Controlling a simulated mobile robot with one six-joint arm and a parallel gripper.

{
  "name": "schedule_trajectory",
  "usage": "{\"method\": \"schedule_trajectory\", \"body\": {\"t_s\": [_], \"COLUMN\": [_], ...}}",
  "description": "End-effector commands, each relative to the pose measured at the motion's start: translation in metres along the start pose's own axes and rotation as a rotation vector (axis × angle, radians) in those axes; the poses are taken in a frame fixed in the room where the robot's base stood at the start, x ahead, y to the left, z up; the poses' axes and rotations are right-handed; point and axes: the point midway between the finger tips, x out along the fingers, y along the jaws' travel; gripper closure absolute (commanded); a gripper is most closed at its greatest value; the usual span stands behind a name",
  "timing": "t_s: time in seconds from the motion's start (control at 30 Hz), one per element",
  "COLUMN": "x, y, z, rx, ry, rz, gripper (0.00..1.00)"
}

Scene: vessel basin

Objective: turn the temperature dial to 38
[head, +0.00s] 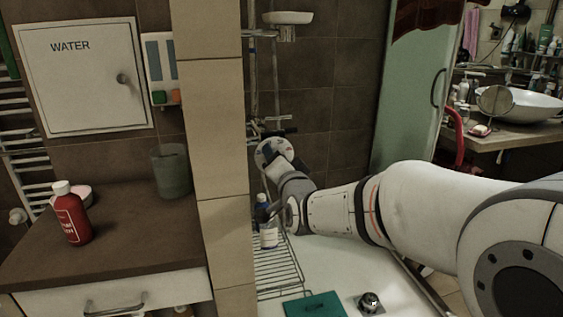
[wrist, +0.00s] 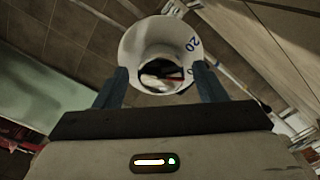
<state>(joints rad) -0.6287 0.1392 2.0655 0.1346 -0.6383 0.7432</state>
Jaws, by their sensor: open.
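The temperature dial (wrist: 138,42) is a white round knob in the wrist view, with a blue "20" on its upper right rim. A dark recess with a red mark shows at its middle; no 38 is readable. My gripper (wrist: 161,70) is open, with one dark finger at each side of the dial's lower part. I cannot tell whether the fingers touch it. In the head view my arm reaches over the tub to the shower fittings (head: 275,127); the dial cannot be made out clearly there.
A tiled pillar (head: 215,160) stands left of my arm. A wire rack (head: 277,268) with a bottle (head: 268,232) lies under my wrist. A teal cloth (head: 314,306) is in front. A glass panel (head: 418,95) stands behind on the right.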

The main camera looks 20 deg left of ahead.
Motion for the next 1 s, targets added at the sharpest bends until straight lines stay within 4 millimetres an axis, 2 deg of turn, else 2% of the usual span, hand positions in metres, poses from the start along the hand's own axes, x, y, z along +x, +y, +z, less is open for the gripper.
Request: {"method": "schedule_trajectory", "body": {"t_s": [0.4,0.5,0.9,1.0], "x": [-0.06,-0.069,-0.075,-0.077], "y": [0.0,0.0,0.001,0.008], "z": [-0.001,-0.001,-0.001,-0.003], "rx": [0.001,0.001,0.0,-0.014], "ry": [0.001,0.001,0.0,-0.011], "rz": [-0.002,-0.001,0.0,0.024], "gripper": [0.35,0.35,0.35,0.35]}}
